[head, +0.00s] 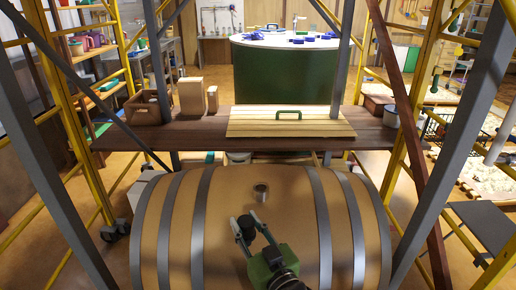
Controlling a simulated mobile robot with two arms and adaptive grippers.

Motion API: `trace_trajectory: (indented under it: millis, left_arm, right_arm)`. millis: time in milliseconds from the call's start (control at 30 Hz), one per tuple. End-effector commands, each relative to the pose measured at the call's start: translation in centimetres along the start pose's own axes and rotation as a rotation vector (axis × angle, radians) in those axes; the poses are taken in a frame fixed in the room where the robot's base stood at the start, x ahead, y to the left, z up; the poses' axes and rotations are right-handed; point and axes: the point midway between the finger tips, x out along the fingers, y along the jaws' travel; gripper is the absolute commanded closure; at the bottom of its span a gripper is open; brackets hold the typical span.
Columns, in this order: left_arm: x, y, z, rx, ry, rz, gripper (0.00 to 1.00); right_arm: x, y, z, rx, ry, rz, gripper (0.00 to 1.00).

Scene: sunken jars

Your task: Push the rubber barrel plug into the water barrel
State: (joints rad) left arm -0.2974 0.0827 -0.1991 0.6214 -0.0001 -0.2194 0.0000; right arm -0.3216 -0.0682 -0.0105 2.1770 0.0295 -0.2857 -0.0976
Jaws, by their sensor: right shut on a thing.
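The water barrel (285,220) lies on its side in front of me, light brown with grey metal hoops. My right gripper (249,230), with a green body, reaches in from the bottom over the barrel. It is shut on a small dark piece, seemingly the rubber barrel plug (246,222), nearer to me than the neck and a little left of it. The plug and neck appear apart. My left gripper is not in view.
A dark wooden shelf (200,135) crosses behind the barrel, bearing a slatted board (250,122) with a green handle, boxes (192,96) and a grey pot (391,115). Grey posts and yellow frame bars flank the barrel. Its top around the neck is clear.

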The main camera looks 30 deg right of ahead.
Motion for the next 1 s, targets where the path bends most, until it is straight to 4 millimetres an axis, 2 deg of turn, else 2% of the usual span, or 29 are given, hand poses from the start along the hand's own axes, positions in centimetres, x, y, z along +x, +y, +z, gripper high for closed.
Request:
trace_trajectory:
  millis: [33, 200, 500, 700, 833, 1000]
  left_arm:
    - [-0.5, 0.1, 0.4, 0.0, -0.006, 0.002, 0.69]
    - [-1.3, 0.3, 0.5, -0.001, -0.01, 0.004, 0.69]
    - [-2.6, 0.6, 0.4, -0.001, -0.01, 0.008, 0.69]
    - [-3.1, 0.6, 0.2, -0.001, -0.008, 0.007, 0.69]
    - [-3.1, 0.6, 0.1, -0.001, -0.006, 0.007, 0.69]
    - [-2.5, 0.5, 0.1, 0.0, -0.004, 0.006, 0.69]
  right_arm:
    - [1.7, 0.8, -0.4, -0.003, 0.005, 0.006, 0.94]
    - [6.8, 3.5, -1.0, -0.001, 0.006, 0.036, 0.94]
    - [15.0, 9.9, -4.2, 0.0, 0.005, 0.115, 0.94]
    - [18.0, 13.0, -6.2, 0.0, 0.003, 0.155, 0.94]
    - [18.8, 13.9, -6.6, 0.0, 0.002, 0.166, 0.94]
    - [18.9, 14.1, -6.0, 0.0, 0.0, 0.168, 0.94]
